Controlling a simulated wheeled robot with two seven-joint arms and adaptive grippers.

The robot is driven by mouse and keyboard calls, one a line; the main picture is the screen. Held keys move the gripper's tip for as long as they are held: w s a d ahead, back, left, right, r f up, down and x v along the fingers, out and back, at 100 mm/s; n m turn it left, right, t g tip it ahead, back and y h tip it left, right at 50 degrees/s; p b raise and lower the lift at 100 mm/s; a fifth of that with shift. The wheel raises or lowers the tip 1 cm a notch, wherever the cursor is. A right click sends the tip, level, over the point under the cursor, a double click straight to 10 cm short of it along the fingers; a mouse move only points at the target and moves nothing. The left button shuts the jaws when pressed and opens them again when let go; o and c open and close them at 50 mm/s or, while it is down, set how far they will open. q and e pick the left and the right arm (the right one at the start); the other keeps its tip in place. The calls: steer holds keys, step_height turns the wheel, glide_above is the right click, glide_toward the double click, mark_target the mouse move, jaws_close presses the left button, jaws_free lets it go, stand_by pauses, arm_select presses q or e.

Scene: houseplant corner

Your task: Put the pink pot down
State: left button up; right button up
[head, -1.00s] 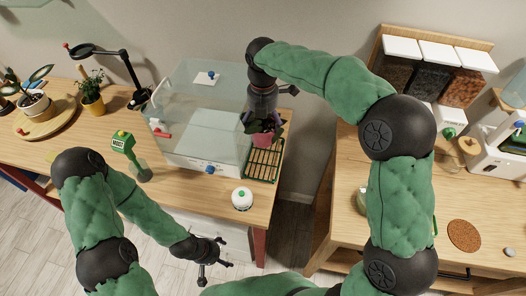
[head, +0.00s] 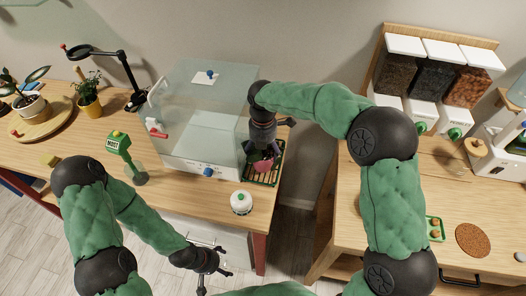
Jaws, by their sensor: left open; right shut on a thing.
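The pink pot (head: 263,164) is at the green slatted rack (head: 262,179), on the right end of the left wooden table. My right gripper (head: 264,150) is shut on the pot from above and hides most of it, with dark leaves showing around the fingers. The pot is over the rack's slats; I cannot tell if its base touches them. My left gripper (head: 211,272) is open and empty, low in front of the table's front edge.
A clear glass case (head: 205,115) stands close left of the rack. A gap separates the right table (head: 340,215).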

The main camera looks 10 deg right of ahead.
steer(key=o, duration=1.2)
steer(key=shift+o, duration=0.2)
step_height(320, 180, up, 12)
steer(key=p, duration=0.3)
steer(key=shift+r, duration=0.15)
